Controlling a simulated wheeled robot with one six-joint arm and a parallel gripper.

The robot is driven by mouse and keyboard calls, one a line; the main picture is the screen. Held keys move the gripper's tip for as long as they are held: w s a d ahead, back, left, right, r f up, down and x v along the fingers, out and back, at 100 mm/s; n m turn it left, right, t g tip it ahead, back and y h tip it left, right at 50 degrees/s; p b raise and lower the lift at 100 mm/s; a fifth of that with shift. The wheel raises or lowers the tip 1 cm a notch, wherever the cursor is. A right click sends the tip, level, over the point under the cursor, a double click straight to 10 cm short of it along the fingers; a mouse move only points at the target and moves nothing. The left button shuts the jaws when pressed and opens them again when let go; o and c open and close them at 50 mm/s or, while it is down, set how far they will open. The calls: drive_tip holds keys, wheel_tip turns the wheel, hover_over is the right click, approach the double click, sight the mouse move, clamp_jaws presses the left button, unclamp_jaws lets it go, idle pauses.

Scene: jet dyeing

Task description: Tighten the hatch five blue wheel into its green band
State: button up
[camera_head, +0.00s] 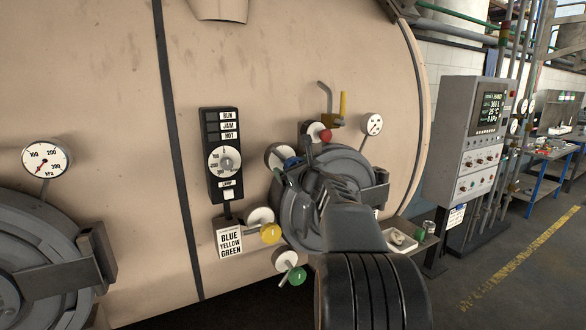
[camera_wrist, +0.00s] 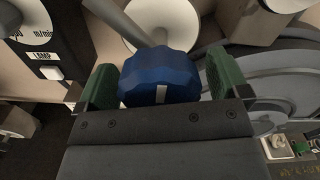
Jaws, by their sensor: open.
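The blue wheel (camera_head: 292,162) sits at the upper left of the round hatch (camera_head: 345,170), in front of a pale disc (camera_head: 274,155). In the wrist view the ribbed blue wheel (camera_wrist: 160,72) has a white mark on its lower edge, facing my gripper. My gripper (camera_wrist: 158,80) is open, with one green finger pad on each side of the wheel. A narrow gap shows at the left pad and a wider one at the right. The pale disc (camera_wrist: 148,22) is partly hidden behind the wheel, and no green band can be made out on it.
A yellow wheel (camera_head: 271,233), a green wheel (camera_head: 297,276) and a red knob (camera_head: 325,135) surround the hatch. A panel with a dial (camera_head: 224,160) and a BLUE YELLOW GREEN sign (camera_head: 230,243) stand left. A control cabinet (camera_head: 476,135) stands right.

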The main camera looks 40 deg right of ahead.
drive_tip(key=shift+c, duration=0.2)
drive_tip(key=c, duration=0.9)
